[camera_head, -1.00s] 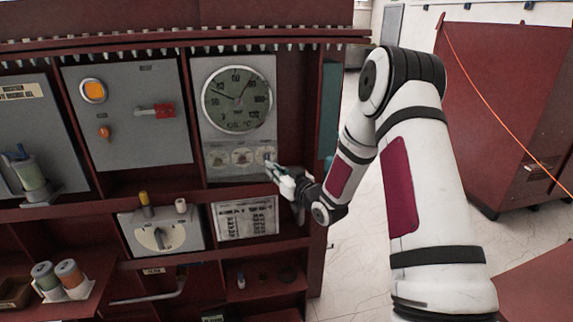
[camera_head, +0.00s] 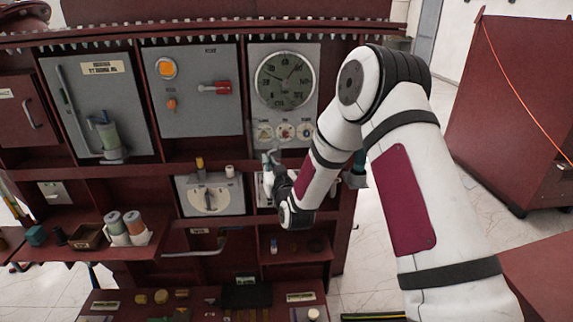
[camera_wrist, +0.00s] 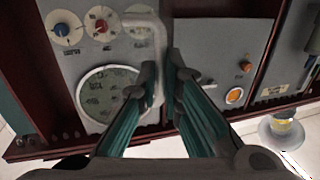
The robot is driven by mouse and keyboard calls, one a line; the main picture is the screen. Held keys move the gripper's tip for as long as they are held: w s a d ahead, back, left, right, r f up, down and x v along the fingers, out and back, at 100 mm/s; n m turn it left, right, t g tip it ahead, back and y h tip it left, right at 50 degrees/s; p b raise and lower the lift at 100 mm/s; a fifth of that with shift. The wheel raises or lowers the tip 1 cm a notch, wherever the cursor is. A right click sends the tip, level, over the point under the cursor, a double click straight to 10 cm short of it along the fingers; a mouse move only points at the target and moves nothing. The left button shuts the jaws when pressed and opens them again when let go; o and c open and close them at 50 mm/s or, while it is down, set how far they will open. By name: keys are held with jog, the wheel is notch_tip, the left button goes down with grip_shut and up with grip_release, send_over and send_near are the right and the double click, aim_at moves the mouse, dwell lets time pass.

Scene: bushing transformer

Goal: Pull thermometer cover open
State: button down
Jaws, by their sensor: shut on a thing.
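The thermometer (camera_head: 285,80) is a round dark dial on a grey panel, with a row of small coloured knobs (camera_head: 284,132) below it. The dial also shows in the wrist view (camera_wrist: 108,90). My gripper (camera_head: 270,158) is just below and left of the knobs, in front of the rack. In the wrist view my gripper (camera_wrist: 164,65) has its fingers close together beside a pale curved bar, the cover handle (camera_wrist: 156,40). It is shut on this handle, though the fingers hide the grip. The cover's clear pane is hard to make out, so its angle cannot be told.
A grey panel with an orange lamp and red switch (camera_head: 214,88) lies left of the thermometer. A grey box with a dial (camera_head: 210,197) stands on the shelf below, near my gripper.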

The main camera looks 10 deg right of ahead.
jog(key=w+a+m+g+h+b, duration=0.1)
jog(key=w+a+m+h+b, duration=0.1)
jog(key=a+h, duration=0.3)
jog(key=w+a+m+g+h+b, duration=0.1)
jog(key=w+a+m+h+b, duration=0.1)
jog(key=a, duration=0.9)
jog(key=shift+w+m+h+b, duration=0.15)
jog(key=shift+m+h+b, duration=0.5)
jog(key=shift+m+h, duration=0.75)
jog(key=shift+r, duration=0.1)
jog(key=shift+d, duration=0.1)
jog(key=c, duration=1.7)
grip_release()
